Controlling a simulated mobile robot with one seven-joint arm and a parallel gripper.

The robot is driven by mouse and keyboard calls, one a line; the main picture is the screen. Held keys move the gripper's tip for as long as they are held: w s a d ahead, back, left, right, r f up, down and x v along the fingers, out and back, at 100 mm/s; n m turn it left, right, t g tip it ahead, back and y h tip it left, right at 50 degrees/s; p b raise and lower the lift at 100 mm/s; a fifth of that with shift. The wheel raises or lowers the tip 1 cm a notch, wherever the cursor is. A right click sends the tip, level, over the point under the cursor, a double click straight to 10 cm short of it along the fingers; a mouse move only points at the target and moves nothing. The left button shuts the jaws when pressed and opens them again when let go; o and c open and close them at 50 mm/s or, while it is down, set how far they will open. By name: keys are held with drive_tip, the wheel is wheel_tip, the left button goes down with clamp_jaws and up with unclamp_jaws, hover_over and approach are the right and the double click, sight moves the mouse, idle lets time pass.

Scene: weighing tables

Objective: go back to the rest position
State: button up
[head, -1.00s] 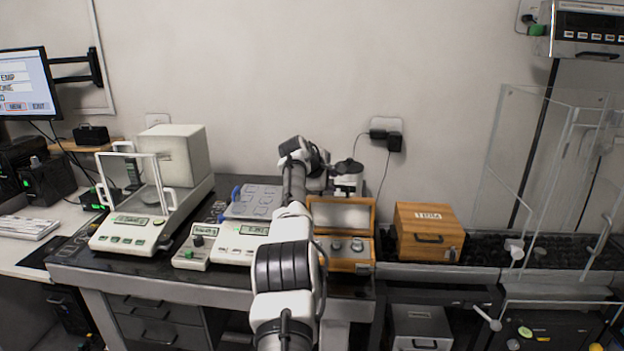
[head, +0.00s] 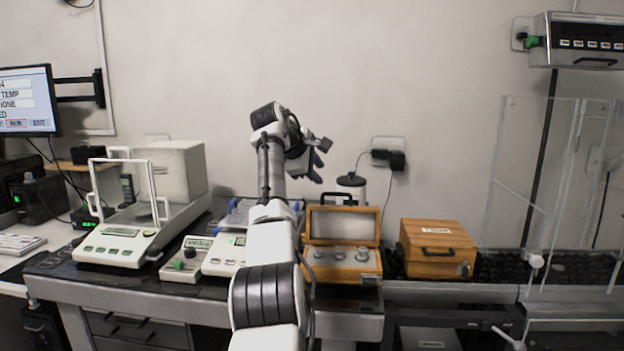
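My gripper (head: 318,160) is raised in front of the wall, above the back of the dark weighing table (head: 120,282). Its fingers point right and look small and dark. I see no object between them, but the gap is too small to judge. My white and black arm rises from the bottom centre and hides part of the table. Below the gripper stands an open wooden weight box (head: 341,267) with several metal weights in it.
A balance with a glass-framed door (head: 122,245) stands at left. A control unit (head: 186,258) sits beside my arm. A canister (head: 351,187) stands behind the weight box. A closed wooden box (head: 437,248) is at right, before clear panels (head: 540,180). The air above the tables is free.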

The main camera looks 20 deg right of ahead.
drive_tip(key=shift+v, duration=1.1)
